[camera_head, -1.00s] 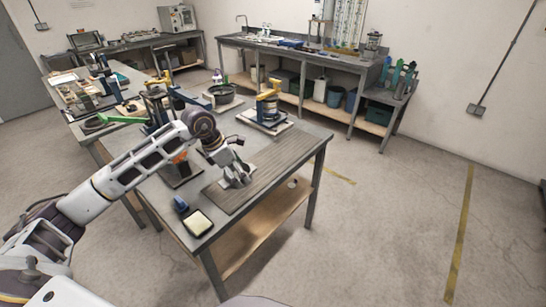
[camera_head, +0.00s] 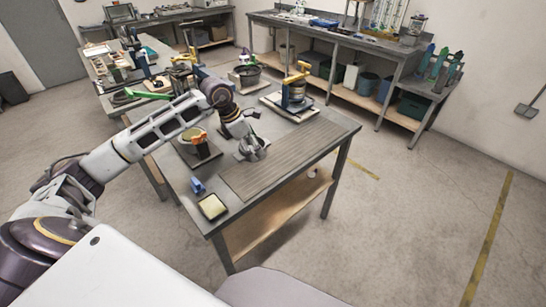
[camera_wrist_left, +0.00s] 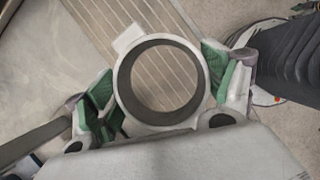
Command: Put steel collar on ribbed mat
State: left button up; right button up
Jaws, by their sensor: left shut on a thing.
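The steel collar (camera_wrist_left: 124,84) is a pale ring with a dark inner wall. In the left wrist view it sits between the green pads of my left gripper (camera_wrist_left: 165,82), which is shut on it. In the head view my left gripper (camera_head: 254,152) is at the far-left edge of the ribbed mat (camera_head: 285,165); the collar is hard to make out there. The grey-brown mat lies on the near table, and its ribs show through the collar's opening. I cannot tell how high the collar is above it. My right gripper is not in view.
A cream-topped tray (camera_head: 212,207) and a small blue item (camera_head: 197,186) are left of the mat. An orange-topped device (camera_head: 199,142) stands behind them. A yellow-handled device (camera_head: 296,92) stands on a board at the back. The mat's right part is clear.

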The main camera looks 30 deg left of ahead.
pick_arm(q)
notch_tip(320, 180, down, 5)
jog(key=shift+r, duration=0.2)
jog(key=shift+f, duration=0.7)
notch_tip(320, 180, down, 2)
jog(key=shift+f+p, duration=0.15)
jog(key=shift+p, duration=0.2)
jog(key=shift+f, duration=0.5)
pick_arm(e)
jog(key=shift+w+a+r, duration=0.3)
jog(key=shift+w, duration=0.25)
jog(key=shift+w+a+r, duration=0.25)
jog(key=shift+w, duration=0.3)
